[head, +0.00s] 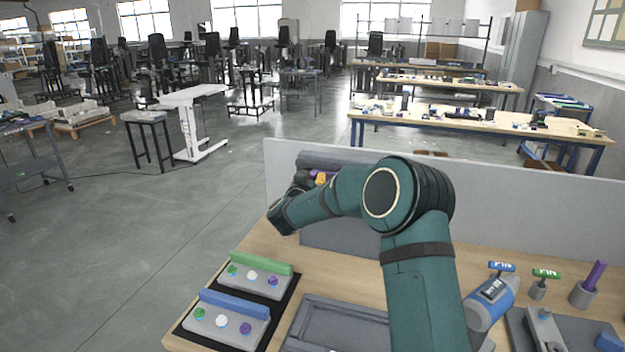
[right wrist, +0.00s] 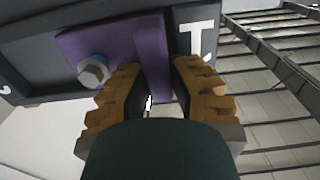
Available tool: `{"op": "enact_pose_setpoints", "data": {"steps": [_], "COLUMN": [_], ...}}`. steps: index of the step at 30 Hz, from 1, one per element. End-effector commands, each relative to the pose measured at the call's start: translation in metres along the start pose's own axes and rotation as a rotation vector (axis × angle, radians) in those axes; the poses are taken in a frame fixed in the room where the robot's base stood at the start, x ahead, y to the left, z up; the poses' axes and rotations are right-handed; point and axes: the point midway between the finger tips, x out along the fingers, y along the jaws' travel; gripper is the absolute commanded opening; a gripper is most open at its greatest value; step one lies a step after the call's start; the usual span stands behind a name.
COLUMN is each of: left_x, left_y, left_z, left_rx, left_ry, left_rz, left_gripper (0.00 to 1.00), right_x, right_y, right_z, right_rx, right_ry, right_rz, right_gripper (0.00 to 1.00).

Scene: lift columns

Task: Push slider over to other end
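The slider is a purple block with a raised fin (right wrist: 155,55), on a dark panel (right wrist: 205,38) with a white letter T beside it. In the right wrist view my right gripper (right wrist: 158,75) has its two orange-brown fingers on either side of the fin, close against it. In the head view my right gripper (head: 312,180) is at the far side of the bench, mostly hidden behind my green arm; only a bit of orange and purple shows there. The full slider track is hidden. My left gripper is in neither view.
The wooden bench (head: 318,262) holds green (head: 262,263) and blue (head: 234,306) button blocks on a black mat, a grey tray (head: 335,318), a blue-grey cylinder (head: 490,300) and small upright tools at right. A grey partition (head: 520,205) stands behind.

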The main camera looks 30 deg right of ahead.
Motion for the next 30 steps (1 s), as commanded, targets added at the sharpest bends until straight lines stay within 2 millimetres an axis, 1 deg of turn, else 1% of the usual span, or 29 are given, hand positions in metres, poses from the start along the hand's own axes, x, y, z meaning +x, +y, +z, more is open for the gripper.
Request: {"op": "enact_pose_setpoints", "data": {"steps": [7,9,11,18,21,24,30], "left_x": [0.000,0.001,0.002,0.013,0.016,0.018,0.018], "left_y": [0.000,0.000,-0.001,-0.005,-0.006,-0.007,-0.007], "left_z": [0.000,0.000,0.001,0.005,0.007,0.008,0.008], "left_rx": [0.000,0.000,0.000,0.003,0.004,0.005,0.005], "left_ry": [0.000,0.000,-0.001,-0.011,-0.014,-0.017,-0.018], "left_rz": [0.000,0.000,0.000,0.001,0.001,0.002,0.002], "left_gripper": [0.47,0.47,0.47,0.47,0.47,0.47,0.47], "right_x": [0.001,0.001,0.001,0.001,0.001,0.001,0.002], "right_y": [0.001,0.005,0.014,0.074,0.093,0.104,0.108], "right_z": [-0.001,-0.001,-0.002,-0.001,-0.001,-0.001,-0.002], "right_rx": [0.000,-0.001,-0.002,-0.002,-0.001,0.000,0.000], "right_ry": [0.001,0.002,0.004,0.005,0.006,0.005,0.004], "right_rz": [0.001,0.001,0.002,0.007,0.006,0.005,0.006], "right_gripper": [0.00,0.00,0.00,0.00,0.00,0.00,0.00]}}
